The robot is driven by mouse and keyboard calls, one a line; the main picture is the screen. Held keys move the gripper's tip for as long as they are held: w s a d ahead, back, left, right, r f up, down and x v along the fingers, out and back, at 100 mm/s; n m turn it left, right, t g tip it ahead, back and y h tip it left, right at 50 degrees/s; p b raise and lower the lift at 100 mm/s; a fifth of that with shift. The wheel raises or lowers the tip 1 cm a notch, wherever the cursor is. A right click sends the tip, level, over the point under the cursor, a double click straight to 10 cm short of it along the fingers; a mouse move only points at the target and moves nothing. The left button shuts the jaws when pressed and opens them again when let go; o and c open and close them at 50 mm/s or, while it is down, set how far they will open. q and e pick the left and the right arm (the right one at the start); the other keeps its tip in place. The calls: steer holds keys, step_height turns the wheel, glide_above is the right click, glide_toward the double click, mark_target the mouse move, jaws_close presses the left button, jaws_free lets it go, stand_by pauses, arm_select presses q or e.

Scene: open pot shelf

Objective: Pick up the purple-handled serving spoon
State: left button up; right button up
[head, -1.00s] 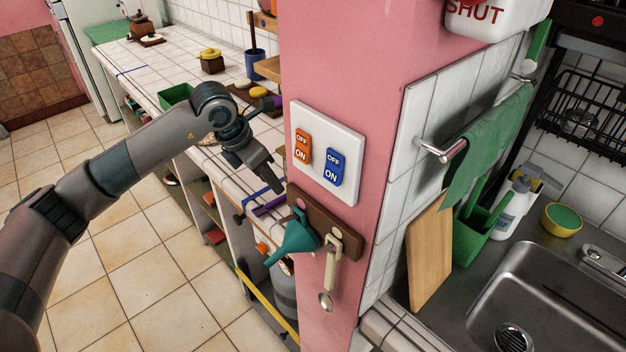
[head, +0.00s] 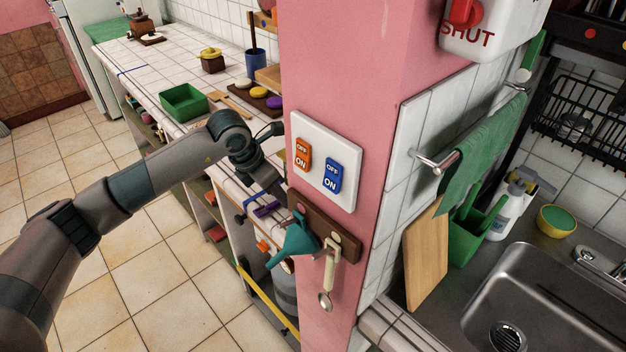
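A purple strip (head: 266,209), which looks like the handle of the purple-handled serving spoon, shows at the front of the open shelf unit, just left of the pink pillar. I cannot make out a spoon bowl. My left gripper (head: 274,187) points down and to the right just above the purple strip, close to the pillar edge. Its fingertips are small, dark and partly lost against the pillar and shelf, so I cannot tell whether they are open or touch the strip. My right gripper is not in view.
The pink pillar (head: 345,60) stands right beside my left gripper. A teal funnel (head: 296,243) and a small ladle (head: 329,275) hang on it from a brown rack (head: 325,225). A green tray (head: 184,102) sits on the tiled counter. The floor at left is clear.

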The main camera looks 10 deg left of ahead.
arm_select(q)
steer(key=shift+f, duration=0.15)
stand_by(0.3)
jaws_close()
